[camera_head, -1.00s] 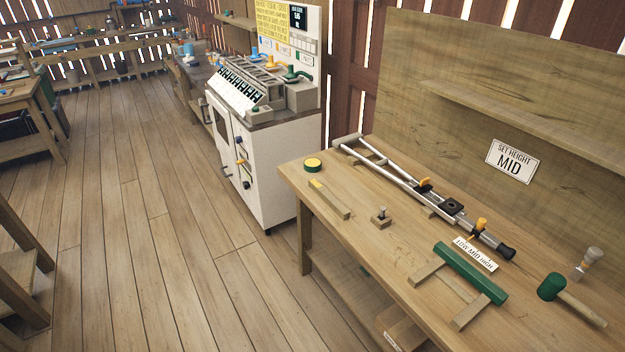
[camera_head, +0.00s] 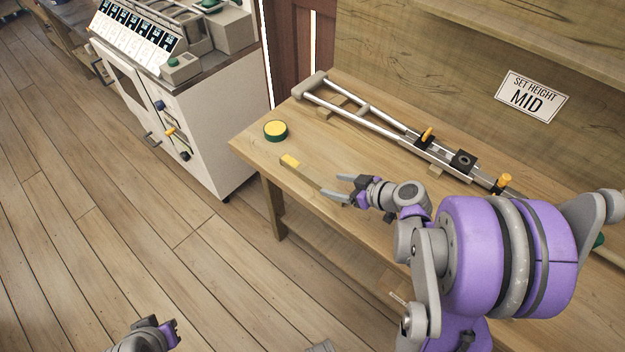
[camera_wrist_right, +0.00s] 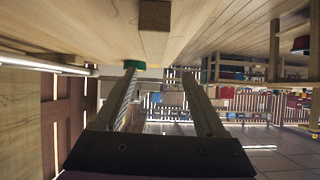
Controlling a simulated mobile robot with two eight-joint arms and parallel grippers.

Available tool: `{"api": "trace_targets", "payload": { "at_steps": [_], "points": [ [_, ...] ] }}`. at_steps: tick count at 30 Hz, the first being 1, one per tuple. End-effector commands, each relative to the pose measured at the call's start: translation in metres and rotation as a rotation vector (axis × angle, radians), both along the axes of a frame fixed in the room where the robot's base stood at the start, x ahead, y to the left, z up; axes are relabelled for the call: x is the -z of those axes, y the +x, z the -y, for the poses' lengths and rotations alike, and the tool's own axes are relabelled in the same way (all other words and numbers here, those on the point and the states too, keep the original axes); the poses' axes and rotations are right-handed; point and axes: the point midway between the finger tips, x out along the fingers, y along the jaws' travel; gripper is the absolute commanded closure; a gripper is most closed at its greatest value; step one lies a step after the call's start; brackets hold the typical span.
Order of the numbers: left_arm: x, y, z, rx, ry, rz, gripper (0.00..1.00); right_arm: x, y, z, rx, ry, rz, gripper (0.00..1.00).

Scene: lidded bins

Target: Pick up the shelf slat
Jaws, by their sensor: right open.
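A short pale wooden strip with a yellow end (camera_head: 300,171) lies flat on the workbench, left of centre in the head view. It is the only slat-like piece I can make out there. My right gripper (camera_head: 338,187) is open, with its fingers pointing left toward the strip's near end. Whether they touch it I cannot tell. In the right wrist view its two fingers (camera_wrist_right: 165,100) are spread with nothing seen between them close up. A brown block end (camera_wrist_right: 155,15) shows at the top there; I cannot tell which piece it is. My left gripper (camera_head: 155,335) is at the bottom edge, partly cut off.
The workbench (camera_head: 258,150) carries a green and yellow round tin (camera_head: 275,130) and a metal crutch (camera_head: 360,112) along the back. A sign reading "SET HEIGHT MID" (camera_head: 532,97) is on the back panel. A white cabinet (camera_head: 190,130) stands to the left. My right arm hides the bench's right part.

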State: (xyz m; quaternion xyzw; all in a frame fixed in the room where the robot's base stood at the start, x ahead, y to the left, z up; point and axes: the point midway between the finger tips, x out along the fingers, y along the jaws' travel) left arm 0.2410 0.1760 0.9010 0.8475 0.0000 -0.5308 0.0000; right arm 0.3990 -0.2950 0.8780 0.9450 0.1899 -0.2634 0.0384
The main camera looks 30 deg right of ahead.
Motion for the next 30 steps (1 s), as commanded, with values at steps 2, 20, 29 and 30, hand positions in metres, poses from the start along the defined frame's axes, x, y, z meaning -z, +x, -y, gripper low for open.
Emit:
{"api": "trace_targets", "payload": {
  "at_steps": [2,20,29,30],
  "points": [
    [0.001,-0.001,0.0,0.0,0.0,-0.001,1.0,0.002,0.003,0.007,0.0,-0.007,0.029,0.28],
    [0.002,-0.001,0.0,0.0,0.0,-0.001,1.0,0.036,0.061,-0.016,-0.006,-0.01,0.041,0.28],
    [0.0,0.0,0.0,0.0,0.0,0.0,1.0,0.054,0.089,-0.026,-0.003,-0.011,0.041,0.28],
    [0.0,0.0,0.0,0.0,0.0,0.0,1.0,0.054,0.089,-0.027,-0.002,-0.011,0.041,0.28]
  ]
}}
